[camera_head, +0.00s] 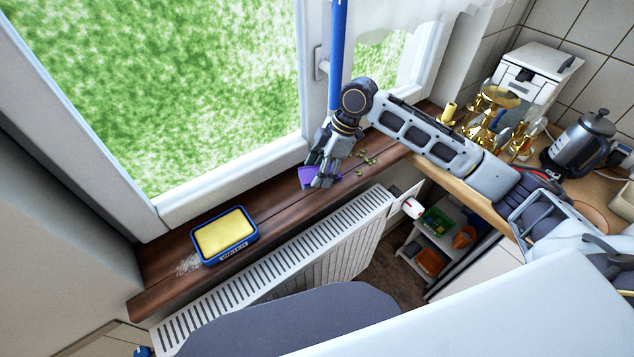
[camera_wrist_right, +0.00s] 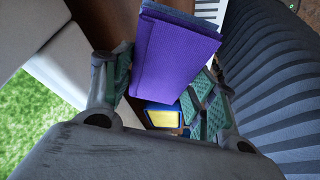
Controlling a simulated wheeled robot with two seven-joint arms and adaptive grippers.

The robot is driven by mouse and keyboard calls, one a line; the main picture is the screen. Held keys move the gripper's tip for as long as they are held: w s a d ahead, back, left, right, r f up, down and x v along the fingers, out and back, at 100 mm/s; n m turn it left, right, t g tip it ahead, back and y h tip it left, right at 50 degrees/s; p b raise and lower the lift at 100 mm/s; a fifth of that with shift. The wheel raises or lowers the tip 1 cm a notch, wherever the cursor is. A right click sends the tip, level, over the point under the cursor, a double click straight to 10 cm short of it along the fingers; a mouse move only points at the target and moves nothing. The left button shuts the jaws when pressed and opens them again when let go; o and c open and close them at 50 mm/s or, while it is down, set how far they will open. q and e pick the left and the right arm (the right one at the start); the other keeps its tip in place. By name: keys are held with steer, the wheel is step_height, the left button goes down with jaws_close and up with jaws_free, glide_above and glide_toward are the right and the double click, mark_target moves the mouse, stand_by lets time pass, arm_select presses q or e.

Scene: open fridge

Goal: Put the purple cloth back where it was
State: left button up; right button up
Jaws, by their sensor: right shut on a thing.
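The purple cloth (camera_head: 305,175) is at my right gripper (camera_head: 325,178), over the dark wooden windowsill (camera_head: 285,207). In the right wrist view the folded cloth (camera_wrist_right: 175,52) sits between the green-padded fingers of the right gripper (camera_wrist_right: 160,85), which is shut on it. The fingers hide part of the cloth in the head view. I cannot tell whether the cloth touches the sill. My left gripper is not in view.
A blue tray marked WATER (camera_head: 196,247) with a yellow filling stands on the sill, beside a pale smear (camera_head: 186,265). Green bits (camera_head: 365,157) lie right of the gripper. A white radiator (camera_head: 300,245) runs below. A golden candle holder (camera_head: 482,138) and kettle (camera_head: 580,143) stand at right.

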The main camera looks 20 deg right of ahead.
mark_target(312, 192)
steer(key=shift+w+a, duration=0.15)
steer(key=shift+w, duration=0.15)
steer(key=shift+f, duration=1)
steer(key=shift+f, duration=0.1)
step_height(312, 192, down, 4)
steer(key=shift+f+p, duration=0.1)
steer(key=shift+p, duration=0.45)
steer(key=shift+w+f, duration=0.2)
steer(key=shift+f, duration=0.1)
steer(key=shift+f, duration=0.1)
steer(key=o, duration=0.9)
